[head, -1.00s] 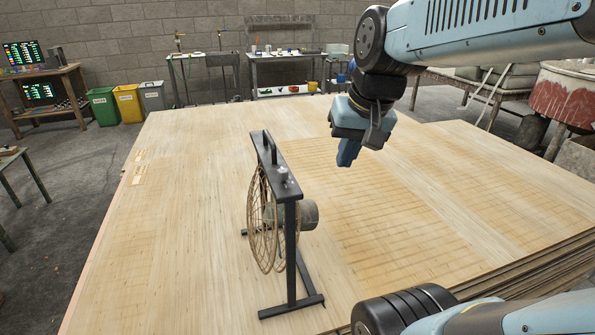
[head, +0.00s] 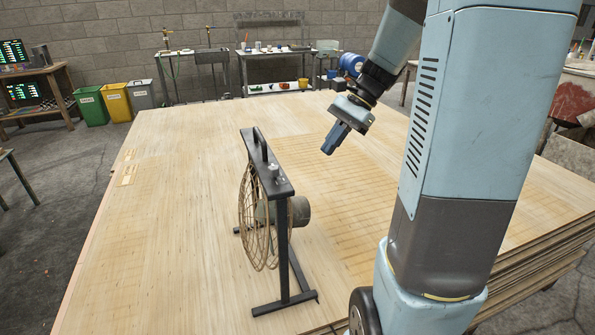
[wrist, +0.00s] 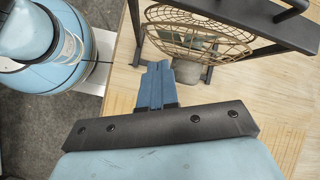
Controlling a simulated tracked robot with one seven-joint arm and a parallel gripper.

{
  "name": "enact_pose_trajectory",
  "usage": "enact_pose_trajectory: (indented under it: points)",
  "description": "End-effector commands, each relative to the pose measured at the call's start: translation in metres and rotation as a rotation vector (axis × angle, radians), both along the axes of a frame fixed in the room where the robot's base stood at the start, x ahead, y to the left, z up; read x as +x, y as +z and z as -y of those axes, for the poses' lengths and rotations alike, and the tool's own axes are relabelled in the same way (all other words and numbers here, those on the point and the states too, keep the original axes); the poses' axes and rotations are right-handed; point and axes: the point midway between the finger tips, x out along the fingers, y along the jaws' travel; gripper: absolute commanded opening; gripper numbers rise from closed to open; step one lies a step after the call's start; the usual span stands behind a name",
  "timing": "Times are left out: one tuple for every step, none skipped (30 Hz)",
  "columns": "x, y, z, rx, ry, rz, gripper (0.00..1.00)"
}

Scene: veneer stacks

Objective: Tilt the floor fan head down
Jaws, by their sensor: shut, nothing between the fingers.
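The floor fan (head: 268,175) stands on the veneer stack, in a black frame with a handle on top. Its round wire cage (head: 256,218) faces left in the head view, and the grey motor (head: 298,210) is on the right side. The head looks roughly upright. My gripper (head: 328,151) is shut and empty, in the air right of the fan and above the stack, apart from it. In the wrist view the blue fingers (wrist: 157,70) are together, and the fan cage (wrist: 200,30) shows beyond them, with the black frame (wrist: 250,28) beside it.
The veneer stack (head: 180,235) is wide and mostly bare around the fan. Green (head: 91,106), yellow (head: 116,101) and grey (head: 141,95) bins stand at the back left. Workbenches (head: 270,68) line the back wall.

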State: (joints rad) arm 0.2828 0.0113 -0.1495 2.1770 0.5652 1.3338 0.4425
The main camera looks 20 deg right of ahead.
Motion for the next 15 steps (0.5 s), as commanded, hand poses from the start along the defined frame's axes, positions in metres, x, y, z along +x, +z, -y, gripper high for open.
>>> enact_pose_trajectory:
  points:
    - [0.008, -0.006, 0.007, 0.029, -0.039, -0.034, 0.00]
    - [0.012, -0.009, 0.010, 0.048, -0.059, -0.053, 0.00]
    - [0.018, -0.013, 0.014, 0.072, -0.090, -0.078, 0.00]
    - [0.022, -0.016, 0.018, 0.091, -0.113, -0.096, 0.00]
    - [0.026, -0.019, 0.022, 0.109, -0.136, -0.115, 0.00]
    - [0.031, -0.023, 0.027, 0.132, -0.164, -0.140, 0.00]
    - [0.034, -0.026, 0.030, 0.149, -0.184, -0.156, 0.00]
    - [0.038, -0.028, 0.034, 0.165, -0.204, -0.172, 0.00]
    - [0.042, -0.032, 0.038, 0.185, -0.228, -0.192, 0.00]
    - [0.045, -0.035, 0.041, 0.199, -0.244, -0.205, 0.00]
    - [0.048, -0.037, 0.044, 0.213, -0.259, -0.220, 0.00]
    - [0.051, -0.040, 0.047, 0.228, -0.277, -0.233, 0.00]
    - [0.053, -0.042, 0.050, 0.238, -0.289, -0.243, 0.00]
    - [0.055, -0.043, 0.052, 0.247, -0.300, -0.251, 0.00]
    - [0.057, -0.045, 0.054, 0.257, -0.312, -0.262, 0.00]
